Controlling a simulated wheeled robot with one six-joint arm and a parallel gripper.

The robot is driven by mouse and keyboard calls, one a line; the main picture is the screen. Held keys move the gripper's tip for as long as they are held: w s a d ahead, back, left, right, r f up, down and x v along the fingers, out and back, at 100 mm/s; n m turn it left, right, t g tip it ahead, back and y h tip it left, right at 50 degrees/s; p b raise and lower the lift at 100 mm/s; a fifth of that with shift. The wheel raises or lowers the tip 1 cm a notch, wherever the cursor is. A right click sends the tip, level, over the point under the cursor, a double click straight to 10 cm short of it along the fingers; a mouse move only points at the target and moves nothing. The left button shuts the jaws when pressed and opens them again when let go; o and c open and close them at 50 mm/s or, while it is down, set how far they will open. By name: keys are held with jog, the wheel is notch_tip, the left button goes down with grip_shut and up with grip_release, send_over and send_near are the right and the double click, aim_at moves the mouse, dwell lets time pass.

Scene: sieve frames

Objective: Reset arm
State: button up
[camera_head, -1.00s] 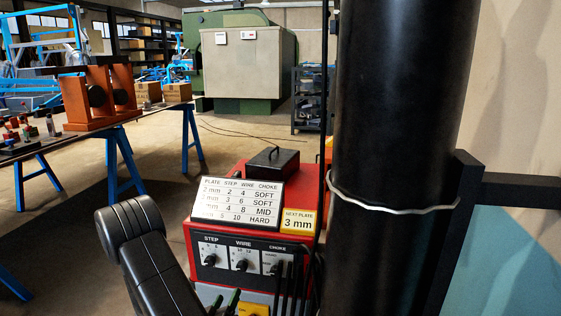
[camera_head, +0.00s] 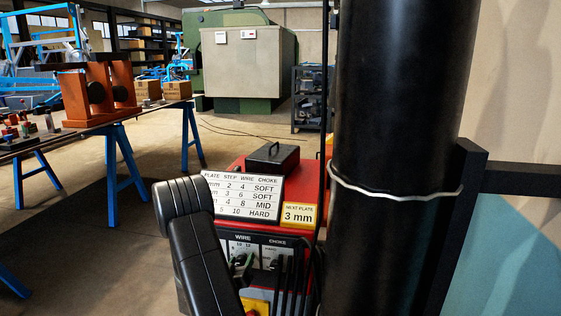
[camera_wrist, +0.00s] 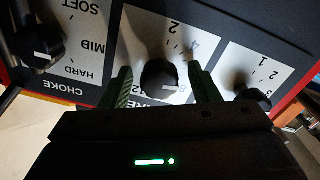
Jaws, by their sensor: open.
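A red machine (camera_head: 313,205) carries a front panel with black knobs labelled STEP, WIRE and CHOKE. In the wrist view my gripper (camera_wrist: 162,87) is open. Its green fingers stand on either side of the WIRE knob (camera_wrist: 160,75), with gaps visible between finger and knob. The CHOKE knob (camera_wrist: 37,48) is at the left and the STEP knob (camera_wrist: 250,97) at the right, partly behind my gripper. In the head view my arm hides the STEP knob and part of the WIRE dial. Knob settings are hard to read.
A plate chart (camera_head: 243,197) and a yellow card (camera_head: 299,214) reading "NEXT PLATE 3 mm" stand on the machine. A thick black column (camera_head: 398,110) blocks the right side of the head view. A workbench (camera_head: 100,118) on blue trestles stands at the left.

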jog(key=m, duration=0.5)
jog(key=shift+m, duration=0.3)
jog(key=s+a+p, duration=0.1)
jog(key=s+a, duration=0.1)
jog(key=s, duration=1.1)
jog(key=shift+a+p, duration=0.25)
jog(key=shift+p, duration=0.05)
jog(key=shift+d, duration=0.15)
